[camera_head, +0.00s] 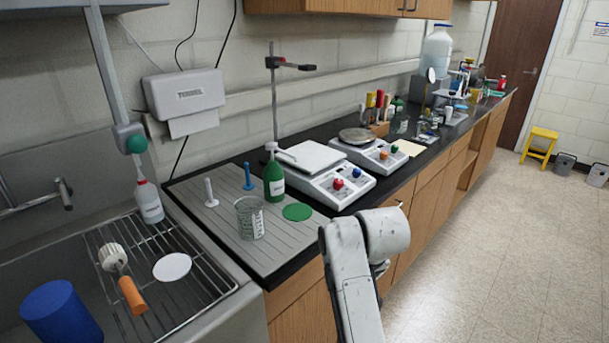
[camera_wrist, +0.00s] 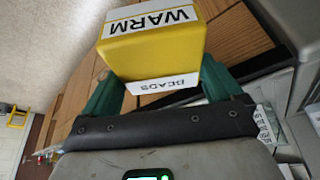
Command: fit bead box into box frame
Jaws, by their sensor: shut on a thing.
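The bead box (camera_wrist: 152,58) is a yellow block with a white "WARM" label on one face and a white "BEADS" label on another. It shows in the wrist view between the two green fingers of my gripper (camera_wrist: 160,84). The fingers are shut on its sides, and the lettering appears upside down. In the head view my arm reaches beside the counter front, and its links hide the gripper and the box. I cannot make out the box frame in either view.
The black counter (camera_head: 240,167) holds a glass beaker (camera_head: 250,218), a green bottle (camera_head: 273,176) and two balances (camera_head: 327,172). A sink with a wire rack (camera_head: 195,290) is at left. Wooden cabinets (camera_head: 430,190) line the counter front. Open floor (camera_head: 500,250) lies to the right.

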